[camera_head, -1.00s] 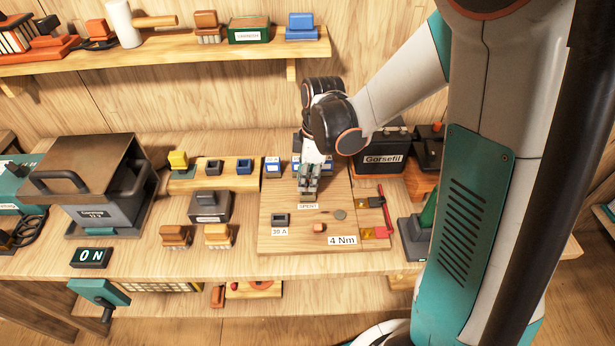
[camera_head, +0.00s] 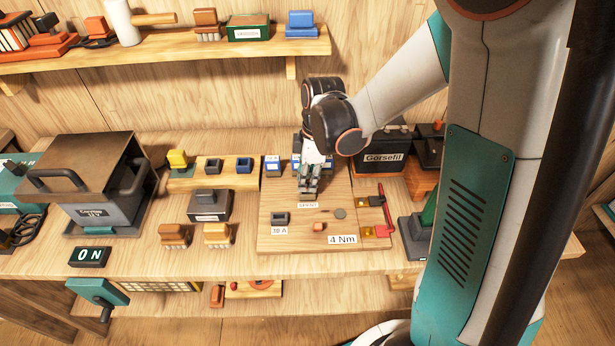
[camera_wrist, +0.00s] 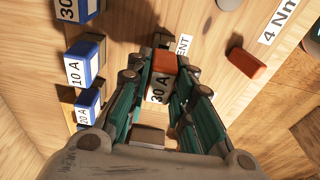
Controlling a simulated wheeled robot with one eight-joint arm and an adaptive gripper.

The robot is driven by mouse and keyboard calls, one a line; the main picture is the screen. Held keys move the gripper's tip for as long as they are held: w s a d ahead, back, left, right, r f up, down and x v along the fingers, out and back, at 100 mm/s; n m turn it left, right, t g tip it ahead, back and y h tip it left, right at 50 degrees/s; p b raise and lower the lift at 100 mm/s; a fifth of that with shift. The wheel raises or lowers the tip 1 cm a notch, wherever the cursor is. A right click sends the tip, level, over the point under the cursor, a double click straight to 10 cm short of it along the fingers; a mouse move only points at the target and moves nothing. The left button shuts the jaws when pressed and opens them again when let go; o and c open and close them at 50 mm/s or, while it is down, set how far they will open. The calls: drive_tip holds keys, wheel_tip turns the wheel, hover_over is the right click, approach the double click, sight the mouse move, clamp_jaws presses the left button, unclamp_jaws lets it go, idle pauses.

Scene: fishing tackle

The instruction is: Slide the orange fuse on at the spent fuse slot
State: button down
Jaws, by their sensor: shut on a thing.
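The orange fuse (camera_wrist: 163,63), with a white "30 A" label on its side, sits between the fingertips of my gripper (camera_wrist: 160,85) in the wrist view. My gripper (camera_head: 309,192) is shut on it, low over the wooden board, just behind the spent label (camera_head: 308,205). Part of that label (camera_wrist: 185,47) also shows beside the fingers in the wrist view. The fingers hide the slot, so I cannot tell whether the fuse is seated in it. A second small orange block (camera_head: 319,227) lies loose on the board and shows right of my gripper in the wrist view (camera_wrist: 247,65).
Blue-and-white fuses (camera_wrist: 84,60) stand close to the left of my fingers. A grey block (camera_head: 280,218) with a "30 A" label is on the front left of the board. A battery (camera_head: 384,158) stands behind right. The board's front (camera_head: 292,245) is clear.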

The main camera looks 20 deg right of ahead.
drive_tip(key=shift+f+b, duration=0.85)
drive_tip(key=shift+f, duration=0.25)
drive_tip(key=c, duration=1.3)
unclamp_jaws()
drive_tip(key=shift+c, duration=0.2)
drive_tip(key=r, duration=0.4)
drive_tip(key=d+r, duration=0.1)
drive_tip(key=r, duration=0.7)
drive_tip(key=shift+s+d, duration=0.2)
drive_tip(key=shift+s, duration=0.05)
drive_tip(key=s+r+m+t, duration=0.2)
drive_tip(key=s+m+t, duration=0.1)
drive_tip(key=s+m, duration=0.4)
drive_tip(key=s+a+r+m+t+h, duration=0.1)
drive_tip(key=s+r+m+t, duration=0.2)
drive_tip(key=s+m, duration=0.4)
drive_tip(key=shift+s+a+t, duration=0.2)
drive_tip(key=shift+s+t, duration=0.05)
drive_tip(key=shift+t, duration=0.15)
